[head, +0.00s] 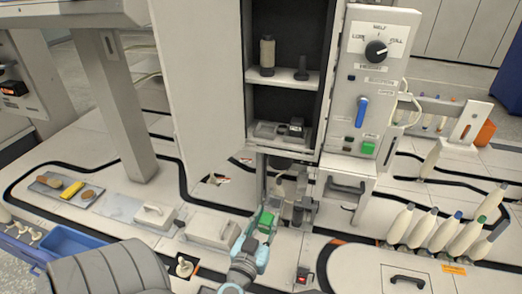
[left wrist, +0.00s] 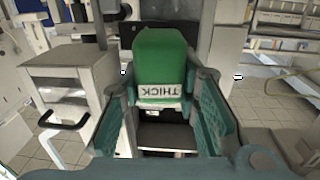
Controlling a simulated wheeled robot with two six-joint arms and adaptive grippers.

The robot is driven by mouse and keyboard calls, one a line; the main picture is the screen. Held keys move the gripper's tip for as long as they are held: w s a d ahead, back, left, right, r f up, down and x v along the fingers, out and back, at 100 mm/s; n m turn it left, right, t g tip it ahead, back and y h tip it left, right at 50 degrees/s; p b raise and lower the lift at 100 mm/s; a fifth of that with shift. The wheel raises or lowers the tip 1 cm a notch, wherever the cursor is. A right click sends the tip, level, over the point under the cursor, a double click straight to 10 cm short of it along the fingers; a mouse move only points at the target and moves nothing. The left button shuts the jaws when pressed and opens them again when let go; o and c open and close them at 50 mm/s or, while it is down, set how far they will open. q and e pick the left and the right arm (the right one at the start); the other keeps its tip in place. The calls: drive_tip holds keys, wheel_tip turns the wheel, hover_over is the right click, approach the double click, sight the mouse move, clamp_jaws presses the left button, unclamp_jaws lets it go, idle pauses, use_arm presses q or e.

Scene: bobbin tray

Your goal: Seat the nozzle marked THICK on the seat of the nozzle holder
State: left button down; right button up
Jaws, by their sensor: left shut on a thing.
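My left gripper (head: 262,224) is shut on a green nozzle (head: 266,218), in front of the tall cabinet. In the left wrist view the nozzle (left wrist: 162,60) sits between both fingers of the gripper (left wrist: 165,110). Its white label reads THICK, upside down in that view. A grey metal assembly (head: 297,188) stands just beyond the gripper, under the cabinet; it may be the nozzle holder, but its seat is not clear to see. I cannot tell whether the nozzle touches it. My right gripper is not in view.
The open cabinet (head: 285,85) has dark items on its shelves and a control panel (head: 375,85) at its right. Several bobbins (head: 435,232) stand at right. A grey lidded box (head: 210,228) and a blue bin (head: 70,243) are at left.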

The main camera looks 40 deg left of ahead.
use_arm(q)
drive_tip(key=shift+s+a+f+n+g+y+b, duration=0.15)
drive_tip(key=shift+s+f+y+b, duration=0.1)
drive_tip(key=shift+f, duration=0.35)
drive_tip(key=shift+s+f+n+g+y+b, duration=0.15)
drive_tip(key=shift+s+f+y, duration=0.1)
drive_tip(key=shift+f, duration=0.35)
drive_tip(key=shift+a, duration=0.1)
drive_tip(key=shift+w+a+r+p, duration=0.1)
drive_tip(key=shift+w+a+p, duration=0.1)
drive_tip(key=shift+p, duration=0.15)
drive_tip(key=p+x, duration=0.2)
drive_tip(key=x, duration=0.9)
drive_tip(key=shift+r, duration=0.1)
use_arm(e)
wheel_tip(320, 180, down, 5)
use_arm(q)
drive_tip(key=x, duration=0.3)
drive_tip(key=shift+a, duration=0.1)
drive_tip(key=shift+f+b, duration=0.7)
drive_tip(key=shift+b, duration=0.1)
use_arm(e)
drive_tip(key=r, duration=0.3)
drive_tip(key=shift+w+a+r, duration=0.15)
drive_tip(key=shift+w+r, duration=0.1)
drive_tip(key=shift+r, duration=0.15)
